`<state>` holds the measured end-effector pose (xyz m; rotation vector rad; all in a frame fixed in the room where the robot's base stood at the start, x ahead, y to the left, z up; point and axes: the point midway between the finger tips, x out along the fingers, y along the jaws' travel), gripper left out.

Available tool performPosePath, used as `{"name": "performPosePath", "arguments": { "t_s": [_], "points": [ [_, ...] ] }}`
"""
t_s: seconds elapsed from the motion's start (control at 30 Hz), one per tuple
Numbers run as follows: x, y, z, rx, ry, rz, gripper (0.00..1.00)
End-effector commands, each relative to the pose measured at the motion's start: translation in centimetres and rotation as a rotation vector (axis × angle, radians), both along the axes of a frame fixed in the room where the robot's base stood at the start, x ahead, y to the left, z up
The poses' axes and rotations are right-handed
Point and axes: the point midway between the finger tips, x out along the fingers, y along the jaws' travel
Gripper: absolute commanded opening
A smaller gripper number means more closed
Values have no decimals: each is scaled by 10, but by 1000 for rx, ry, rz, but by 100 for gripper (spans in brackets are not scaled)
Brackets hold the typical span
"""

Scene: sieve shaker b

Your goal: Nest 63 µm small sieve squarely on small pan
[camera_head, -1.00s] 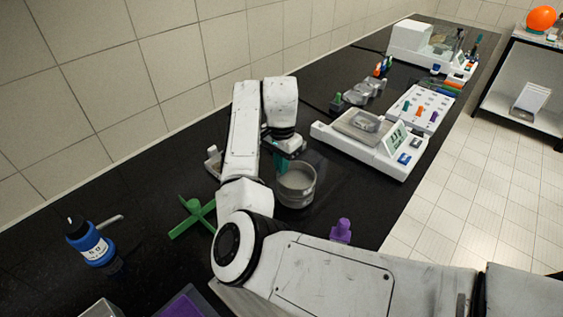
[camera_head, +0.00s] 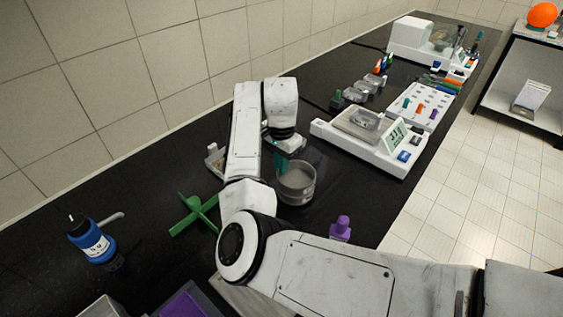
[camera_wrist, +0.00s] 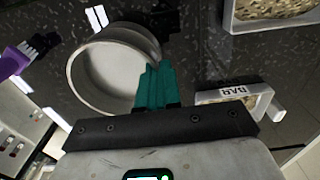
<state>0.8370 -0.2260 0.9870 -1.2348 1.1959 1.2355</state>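A round metal small sieve (camera_head: 296,186) stands on the black bench just right of my gripper (camera_head: 281,160) in the head view. In the wrist view the sieve (camera_wrist: 85,75) shows as a wide shallow cylinder with a pale inside. The teal fingers of my gripper (camera_wrist: 158,75) are close together at its near right rim and seem shut on its wall. I cannot pick out the small pan separately; whether it is under the sieve cannot be told. The 63 µm marking cannot be read.
A white balance (camera_head: 375,143) stands behind to the right. A green cross-shaped piece (camera_head: 195,215) and a blue bottle (camera_head: 92,244) are at left. A small purple object (camera_head: 341,229) stands near the front edge. A tray of granules (camera_wrist: 235,105) is beside the fingers.

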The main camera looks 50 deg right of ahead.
Motion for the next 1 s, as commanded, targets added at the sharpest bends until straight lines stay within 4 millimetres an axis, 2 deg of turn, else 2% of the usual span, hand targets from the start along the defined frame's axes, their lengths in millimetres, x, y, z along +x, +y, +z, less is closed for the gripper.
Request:
{"name": "performPosePath", "arguments": {
  "t_s": [0.07, 0.1, 0.4, 0.67, 1.0],
  "points": [
    [0, 0, 0, 0, -1, 0, 0],
    [0, 0, 0, 0, -1, 0, 6],
    [0, 0, 0, 0, -1, 0, 33],
    [0, 0, 1, 0, 0, 0, 33],
    [0, 0, 24, -1, -1, 0, 33]
  ]
}}
